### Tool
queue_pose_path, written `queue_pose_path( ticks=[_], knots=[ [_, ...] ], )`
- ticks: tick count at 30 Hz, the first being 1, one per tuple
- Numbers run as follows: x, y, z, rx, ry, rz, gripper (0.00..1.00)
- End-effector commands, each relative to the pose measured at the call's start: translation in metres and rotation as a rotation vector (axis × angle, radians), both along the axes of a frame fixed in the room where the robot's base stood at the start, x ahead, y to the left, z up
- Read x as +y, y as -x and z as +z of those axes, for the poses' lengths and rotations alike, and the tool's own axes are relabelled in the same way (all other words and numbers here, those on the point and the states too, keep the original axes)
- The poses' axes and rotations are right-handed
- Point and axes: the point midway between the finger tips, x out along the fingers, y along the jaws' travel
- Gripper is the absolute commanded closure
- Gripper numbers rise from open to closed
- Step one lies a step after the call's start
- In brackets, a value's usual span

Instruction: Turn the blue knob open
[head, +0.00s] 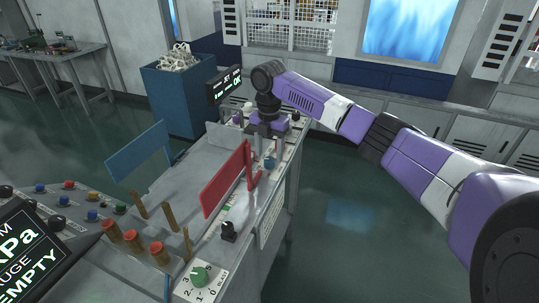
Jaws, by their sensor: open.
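The blue knob (270,162) is small and sits on the light panel strip along the right side of the machine, in the head view. My purple arm reaches in from the right, and my gripper (268,147) points down just above the blue knob. Its fingers look apart, and nothing shows held between them. The gripper partly covers the panel around the knob. I cannot tell from this view whether a finger touches the knob or how far the knob is turned.
A red upright plate (226,180) stands just left of the gripper, with a red handle beside it. A black knob (228,231) and a green dial (200,275) sit nearer on the panel. A blue plate (138,151) stands farther left. The floor right of the machine is clear.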

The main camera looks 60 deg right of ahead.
Motion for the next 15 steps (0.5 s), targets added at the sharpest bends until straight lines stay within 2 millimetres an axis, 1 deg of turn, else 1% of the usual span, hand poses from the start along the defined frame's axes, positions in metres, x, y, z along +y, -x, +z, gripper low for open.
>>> queue_pose_path(
  ticks=[3,6,9,15],
  knots=[
    [0.000,0.000,-0.013,0.001,-0.001,-0.002,0.46],
    [0.000,0.000,-0.021,-0.001,0.000,-0.002,0.46],
    [0.000,0.000,-0.025,-0.001,0.000,-0.001,0.46],
    [0.000,0.000,-0.026,-0.002,0.000,-0.001,0.46]
  ],
)
